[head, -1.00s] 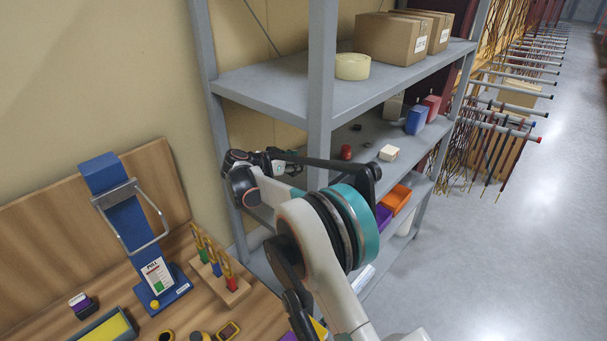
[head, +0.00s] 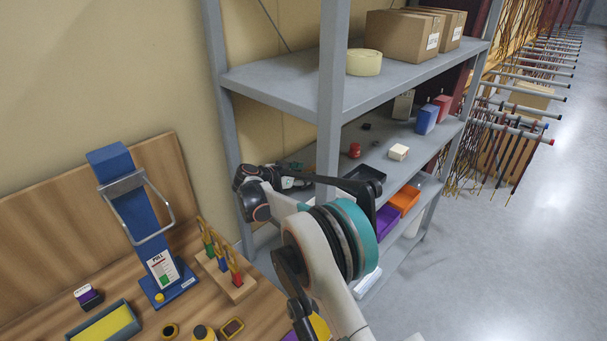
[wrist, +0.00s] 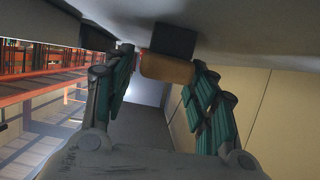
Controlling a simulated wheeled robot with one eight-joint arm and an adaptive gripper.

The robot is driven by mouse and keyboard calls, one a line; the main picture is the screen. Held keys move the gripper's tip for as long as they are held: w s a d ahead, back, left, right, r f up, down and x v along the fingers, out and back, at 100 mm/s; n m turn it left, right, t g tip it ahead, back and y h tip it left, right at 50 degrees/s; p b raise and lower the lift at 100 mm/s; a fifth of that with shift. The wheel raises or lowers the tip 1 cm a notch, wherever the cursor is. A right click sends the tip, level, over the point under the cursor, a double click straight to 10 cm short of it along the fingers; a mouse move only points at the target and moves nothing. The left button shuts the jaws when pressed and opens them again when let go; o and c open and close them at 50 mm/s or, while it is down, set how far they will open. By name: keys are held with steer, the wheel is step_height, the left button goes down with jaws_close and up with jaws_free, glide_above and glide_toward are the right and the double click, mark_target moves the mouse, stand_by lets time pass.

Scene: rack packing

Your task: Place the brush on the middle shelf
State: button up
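In the head view my gripper (head: 290,180) is at the left end of the middle shelf (head: 425,146), partly behind the front post. The brush cannot be made out in the head view.
The middle shelf holds a red jar (head: 354,150), a cream block (head: 398,152), a dark tray (head: 365,174) and a blue box (head: 426,119). The grey post (head: 331,120) stands close to my arm. The upper shelf (head: 300,82) is above. A workbench (head: 75,255) is at left.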

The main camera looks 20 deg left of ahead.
steer(key=shift+r, duration=0.1)
steer(key=shift+s+a+r, duration=0.1)
steer(key=shift+s, duration=0.05)
steer(key=shift+p+v, duration=0.85)
steer(key=shift+v, duration=2.7)
